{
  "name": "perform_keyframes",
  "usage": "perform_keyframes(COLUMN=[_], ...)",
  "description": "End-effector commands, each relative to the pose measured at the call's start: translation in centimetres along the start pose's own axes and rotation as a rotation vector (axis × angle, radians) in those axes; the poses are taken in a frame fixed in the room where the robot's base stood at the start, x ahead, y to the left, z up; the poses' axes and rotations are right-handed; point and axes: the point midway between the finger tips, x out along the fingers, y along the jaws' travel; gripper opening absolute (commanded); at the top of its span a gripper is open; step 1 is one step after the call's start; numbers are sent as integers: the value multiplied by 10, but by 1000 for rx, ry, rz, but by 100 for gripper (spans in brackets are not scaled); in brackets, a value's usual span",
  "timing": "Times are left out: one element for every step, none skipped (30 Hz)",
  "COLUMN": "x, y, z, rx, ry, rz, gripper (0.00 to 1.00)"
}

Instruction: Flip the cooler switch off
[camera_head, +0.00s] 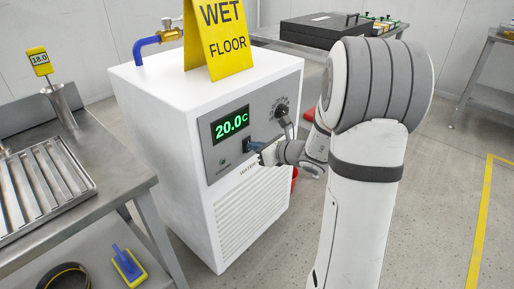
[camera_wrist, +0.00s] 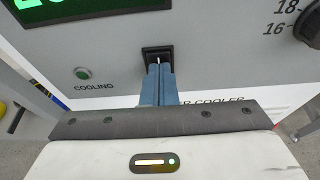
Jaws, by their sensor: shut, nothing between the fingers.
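The white cooler (camera_head: 165,120) stands on the floor with a grey panel and a green display (camera_head: 230,124) reading 20.0C. The black rocker switch (camera_wrist: 159,54) sits on the panel, between the green COOLING lamp (camera_wrist: 82,73) and the dial (camera_wrist: 309,25). My gripper (camera_wrist: 160,70) is shut and empty, its blue fingers together with the tips at the lower part of the switch. The fingers hide part of the switch, and I cannot tell whether they touch it. In the head view my gripper (camera_head: 256,146) is at the panel, below the display.
A yellow WET FLOOR sign (camera_head: 219,40) and a blue pipe with a brass valve (camera_head: 148,46) are on top of the cooler. A steel table (camera_head: 101,150) with a ribbed tray (camera_head: 43,185) stands at the left.

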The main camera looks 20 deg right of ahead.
Motion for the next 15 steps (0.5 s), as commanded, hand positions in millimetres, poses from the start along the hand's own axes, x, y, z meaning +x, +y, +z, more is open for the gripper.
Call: perform_keyframes(x=[-2, -5, -9, -13, -18, -24, -30, -35, -48, -56, -63, -73, -80, -86, -94], y=[0, -1, -1, -2, -2, -3, -3, -4, -5, -5, -5, -6, -6, -5, -5], z=[6, 5, 4, 4, 3, 1, 0, -1, 4, 4, 5, 6, 6, 6, 7], rx=[-6, -6, -6, -5, -4, -3, -2, -1, -1, 0, 1, 1, 1, 1, 1], ry=[-10, -9, -8, -7, -7, -4, -3, -3, -3, -2, -1, -2, -1, 0, -1], rz=[1, 1, 2, 1, 0, 1, 1, 1, -2, -4, -4, -5, -5, -5, -4], gripper=[0, 0, 0, 0, 0, 0, 0, 0, 0, 0, 0, 0, 0, 0, 0])
